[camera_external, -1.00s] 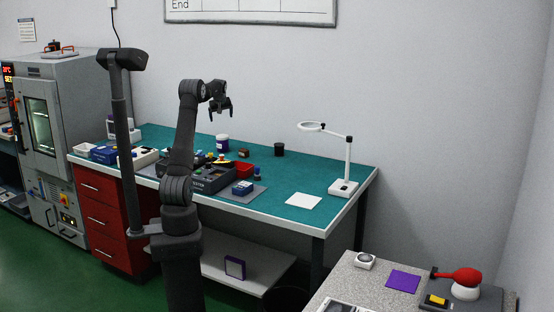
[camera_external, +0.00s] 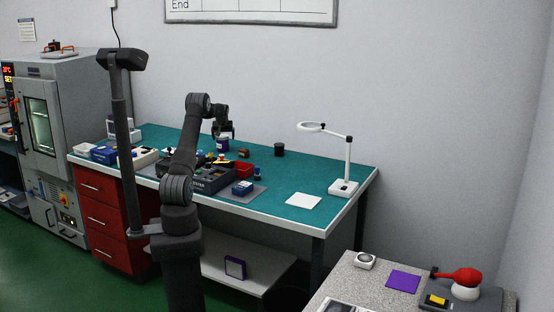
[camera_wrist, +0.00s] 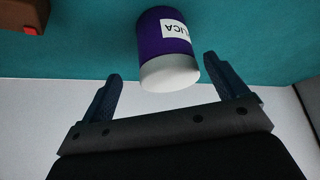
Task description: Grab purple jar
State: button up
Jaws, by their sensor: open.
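The purple jar (camera_wrist: 163,32) has a white lid and a white label with dark letters. In the wrist view it is at the top middle, its lid toward my gripper. My gripper (camera_wrist: 172,85) is open, with one dark finger to the left of the lid and one to the right. The jar does not appear to be gripped. In the external view the jar (camera_external: 222,145) stands on the teal bench top (camera_external: 270,190), partly hidden behind my gripper (camera_external: 223,135).
A brown block (camera_wrist: 20,15) with a red part lies left of the jar in the wrist view. A black cup (camera_external: 279,150) stands to the right on the bench. Dark trays (camera_external: 210,182) and a red bin (camera_external: 244,170) sit in front. A white magnifier lamp (camera_external: 347,165) stands at the right.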

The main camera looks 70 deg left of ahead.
jog(key=shift+s+x, duration=0.2)
jog(key=shift+x, duration=1.15)
jog(key=shift+s+x, duration=0.15)
jog(key=shift+x, duration=1.2)
jog(key=shift+a, duration=0.2)
jog(key=c, duration=1.1)
jog(key=shift+r, duration=0.1)
jog(key=shift+c, duration=0.2)
